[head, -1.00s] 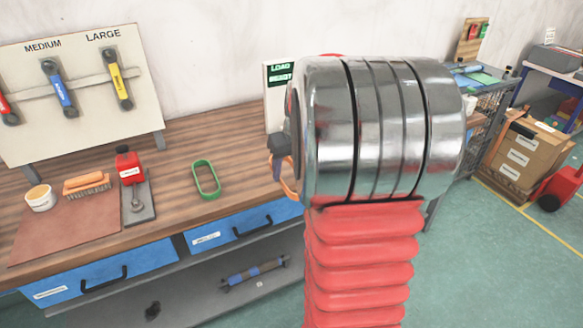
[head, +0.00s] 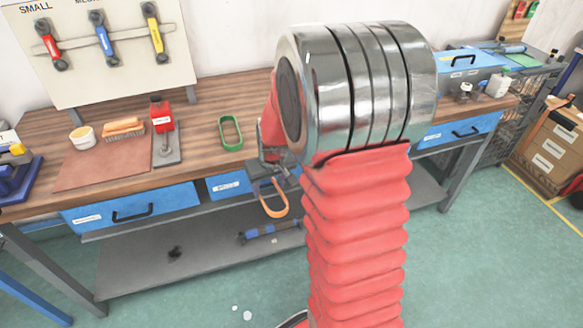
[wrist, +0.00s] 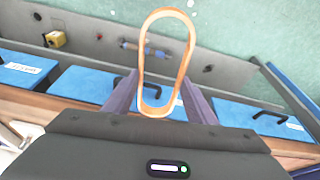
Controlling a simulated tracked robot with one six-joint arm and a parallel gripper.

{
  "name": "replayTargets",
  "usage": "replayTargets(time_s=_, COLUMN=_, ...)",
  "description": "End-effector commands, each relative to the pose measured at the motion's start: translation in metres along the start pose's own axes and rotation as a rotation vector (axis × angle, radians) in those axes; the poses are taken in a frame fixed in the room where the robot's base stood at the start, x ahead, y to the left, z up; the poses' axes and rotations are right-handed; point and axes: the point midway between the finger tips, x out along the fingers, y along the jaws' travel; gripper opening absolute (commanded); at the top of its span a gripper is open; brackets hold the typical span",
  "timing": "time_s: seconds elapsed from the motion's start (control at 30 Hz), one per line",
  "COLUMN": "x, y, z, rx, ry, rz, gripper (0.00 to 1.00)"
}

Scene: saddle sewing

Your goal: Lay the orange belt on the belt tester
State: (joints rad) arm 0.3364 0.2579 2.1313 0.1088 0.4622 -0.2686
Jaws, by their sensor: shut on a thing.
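The orange belt (head: 274,214) is a closed oval loop held in my gripper (head: 266,187), in front of the bench's edge. In the wrist view the belt (wrist: 167,13) stretches away from my gripper (wrist: 157,100), whose two dark fingers are closed around its near end. The rest of the loop is free and touches nothing that I can see. I cannot make out the belt tester in either current view; my large arm covers the middle of the bench in the head view.
A green belt (head: 230,133) lies on the wooden bench. A red-topped tool (head: 161,115), a brush (head: 124,128) and a white tub (head: 83,137) stand left of it. Blue drawers (head: 130,208) front the bench above a grey shelf (head: 200,258). A tool board stands behind.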

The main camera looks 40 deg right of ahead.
Motion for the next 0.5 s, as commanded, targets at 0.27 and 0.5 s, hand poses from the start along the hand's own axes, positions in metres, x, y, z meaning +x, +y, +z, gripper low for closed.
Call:
replayTargets(time_s=0.27, x=0.062, y=-0.091, z=0.021, rx=-0.091, ry=-0.004, rz=-0.025, gripper=0.28)
replayTargets(time_s=0.5, x=0.100, y=-0.150, z=0.037, rx=-0.143, ry=0.001, rz=-0.045, gripper=0.28)
